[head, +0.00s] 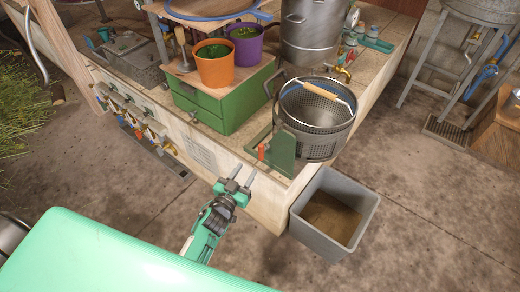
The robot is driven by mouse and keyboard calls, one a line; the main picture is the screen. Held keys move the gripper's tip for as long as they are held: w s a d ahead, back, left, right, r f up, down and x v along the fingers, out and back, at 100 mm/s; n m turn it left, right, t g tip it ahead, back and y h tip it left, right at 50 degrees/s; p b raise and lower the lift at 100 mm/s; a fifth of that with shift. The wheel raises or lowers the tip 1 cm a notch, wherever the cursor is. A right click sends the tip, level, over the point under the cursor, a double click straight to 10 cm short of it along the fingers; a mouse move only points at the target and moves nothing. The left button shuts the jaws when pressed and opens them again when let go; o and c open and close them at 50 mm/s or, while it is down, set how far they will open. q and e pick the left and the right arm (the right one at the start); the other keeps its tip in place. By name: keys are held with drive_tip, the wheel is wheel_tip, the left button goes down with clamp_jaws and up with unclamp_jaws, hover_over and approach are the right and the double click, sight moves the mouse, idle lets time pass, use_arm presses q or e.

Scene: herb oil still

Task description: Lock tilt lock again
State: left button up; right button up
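A small red-handled part (263,151), which looks like the tilt lock, sits at the left edge of an upright green plate (284,148). Whether the lock is engaged is too small to tell. My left gripper (245,170) is in front of the counter, below and left of the red part. Its two fingers are apart with nothing between them, and it does not appear to touch the lock. My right gripper is not in view.
A grey bin (334,214) with brown contents stands on the floor by the counter corner. A green drawer box (222,104) holds orange (215,66) and purple (246,48) plant pots. Taps (140,125) line the counter's front.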

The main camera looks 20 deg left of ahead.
sight(260, 150)
use_arm(q)
drive_tip(key=w, duration=0.4)
drive_tip(key=w+d, duration=0.1)
drive_tip(key=w, duration=0.3)
drive_tip(key=w+d, duration=0.1)
drive_tip(key=w, duration=0.3)
clamp_jaws()
